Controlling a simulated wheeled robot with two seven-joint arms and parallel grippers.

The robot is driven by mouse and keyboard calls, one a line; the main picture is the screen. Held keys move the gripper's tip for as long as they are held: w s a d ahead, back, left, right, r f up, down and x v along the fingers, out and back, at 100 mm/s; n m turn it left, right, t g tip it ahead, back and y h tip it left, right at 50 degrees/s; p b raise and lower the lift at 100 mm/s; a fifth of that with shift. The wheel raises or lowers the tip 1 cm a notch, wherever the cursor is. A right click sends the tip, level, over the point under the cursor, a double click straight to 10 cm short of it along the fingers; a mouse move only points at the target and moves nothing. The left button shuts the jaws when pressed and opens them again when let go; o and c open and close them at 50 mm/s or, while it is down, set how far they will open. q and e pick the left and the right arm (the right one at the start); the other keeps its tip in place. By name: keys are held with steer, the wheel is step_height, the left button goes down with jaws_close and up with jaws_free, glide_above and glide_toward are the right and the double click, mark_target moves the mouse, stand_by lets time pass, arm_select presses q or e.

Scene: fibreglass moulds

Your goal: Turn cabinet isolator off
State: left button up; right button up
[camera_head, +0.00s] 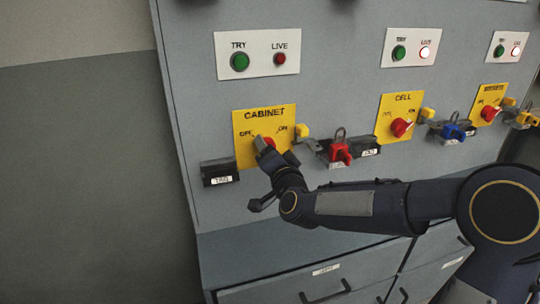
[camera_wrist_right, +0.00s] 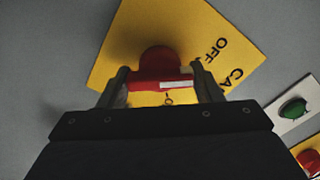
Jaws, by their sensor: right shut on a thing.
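The cabinet isolator is a red rotary knob (camera_head: 267,141) on a yellow plate (camera_head: 246,120) marked CABINET, with OFF at left and ON at right. My right gripper (camera_head: 268,150) is at the knob and covers much of it in the head view. In the right wrist view, the gripper (camera_wrist_right: 163,85) has its two fingers on either side of the red knob (camera_wrist_right: 158,66), shut on its grip bar. A white mark shows on the bar. The knob's exact setting is hard to tell. My left gripper is not in view.
Above the plate are a green TRY button (camera_head: 240,61) and a dark red LIVE lamp (camera_head: 280,58). A red padlock (camera_head: 340,150) hangs to the right. A dark box (camera_head: 219,172) juts out at lower left. The CELL isolator (camera_head: 401,126) is further right, and drawers (camera_head: 320,280) are below.

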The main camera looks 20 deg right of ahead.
steer(key=shift+n, duration=0.6)
steer(key=o, duration=1)
steer(key=shift+s+d+b, duration=0.1)
steer(key=shift+s+b, duration=0.25)
steer(key=shift+s, duration=3.55)
